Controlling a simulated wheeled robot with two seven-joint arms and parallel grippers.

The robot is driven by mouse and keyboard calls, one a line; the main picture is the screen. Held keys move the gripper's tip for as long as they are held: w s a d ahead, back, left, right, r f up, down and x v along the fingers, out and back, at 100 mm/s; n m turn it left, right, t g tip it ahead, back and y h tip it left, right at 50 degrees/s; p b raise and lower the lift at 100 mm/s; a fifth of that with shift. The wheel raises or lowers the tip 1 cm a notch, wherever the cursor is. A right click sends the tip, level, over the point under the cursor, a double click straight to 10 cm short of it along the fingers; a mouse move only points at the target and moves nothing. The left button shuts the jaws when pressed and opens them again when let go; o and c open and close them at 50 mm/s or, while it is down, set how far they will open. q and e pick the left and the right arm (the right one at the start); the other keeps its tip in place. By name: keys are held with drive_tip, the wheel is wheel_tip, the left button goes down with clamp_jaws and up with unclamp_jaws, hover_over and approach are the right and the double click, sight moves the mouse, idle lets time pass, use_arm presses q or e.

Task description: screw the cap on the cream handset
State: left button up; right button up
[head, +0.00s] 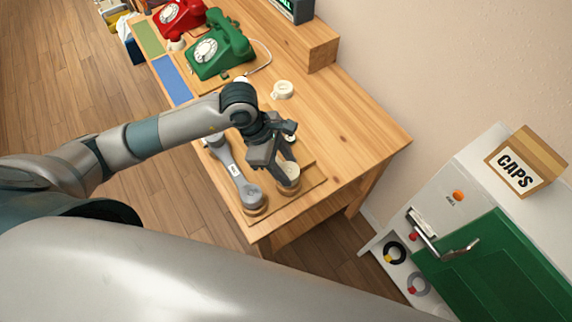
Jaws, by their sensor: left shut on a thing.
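My left gripper (283,168) points down over the near end of the wooden board (312,188) on the table. It is shut on a round cream piece (289,172), which looks like the cap, over a wooden ring rest. The cream handset (291,129) is mostly hidden under the gripper; only a pale bit shows beyond it. I cannot tell whether the cap is seated on its end. My right gripper is out of view.
A grey handset (232,170) lies on the board, left of the gripper. A cream round part (283,90) lies farther back. Green (220,46) and red (180,17) phones stand beyond. A CAPS box (525,162) sits on the white cabinet (474,163). The table's right side is clear.

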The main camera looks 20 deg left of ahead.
use_arm(q)
drive_tip(key=o, duration=1)
drive_tip(key=shift+a+r, duration=0.2)
drive_tip(key=shift+r, duration=0.25)
drive_tip(key=b+v, duration=0.4)
drive_tip(key=v, duration=1.2)
drive_tip(key=shift+a+r+b, duration=0.15)
drive_tip(key=shift+r+b, duration=0.05)
drive_tip(key=shift+b, duration=0.15)
drive_tip(key=shift+c, duration=0.4)
